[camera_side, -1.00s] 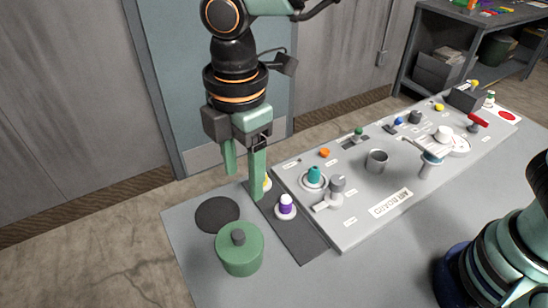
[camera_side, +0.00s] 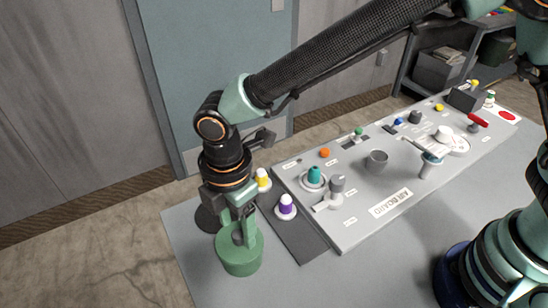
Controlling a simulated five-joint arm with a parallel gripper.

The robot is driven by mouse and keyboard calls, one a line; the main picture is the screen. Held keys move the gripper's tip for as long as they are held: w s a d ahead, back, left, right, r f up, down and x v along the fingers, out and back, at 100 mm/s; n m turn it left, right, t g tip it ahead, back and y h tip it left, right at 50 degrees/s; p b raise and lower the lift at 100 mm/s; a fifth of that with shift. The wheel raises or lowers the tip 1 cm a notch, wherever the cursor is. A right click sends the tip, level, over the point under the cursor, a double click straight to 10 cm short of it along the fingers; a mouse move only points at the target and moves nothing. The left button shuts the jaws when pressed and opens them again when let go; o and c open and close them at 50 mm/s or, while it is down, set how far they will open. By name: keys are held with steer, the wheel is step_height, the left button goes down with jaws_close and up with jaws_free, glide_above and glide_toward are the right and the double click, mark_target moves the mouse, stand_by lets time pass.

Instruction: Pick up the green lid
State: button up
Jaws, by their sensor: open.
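The green lid (camera_side: 229,242) sits on top of a round green pot (camera_side: 240,266) at the front left of the grey table. The lid's dark knob (camera_side: 237,238) shows between my fingers. My gripper (camera_side: 239,242) is open and points down over the lid, with its fingers on either side of the knob. Part of the lid is hidden behind the fingers. I cannot tell whether the fingers touch the knob or the lid.
A dark round mat (camera_side: 206,218) lies behind the pot, partly hidden by my gripper. The fixture board (camera_side: 350,225) fills the right. The table's front left is bare.

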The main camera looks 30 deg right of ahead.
steer(key=shift+f, duration=0.95)
jaws_close()
steer(key=shift+r, duration=0.1)
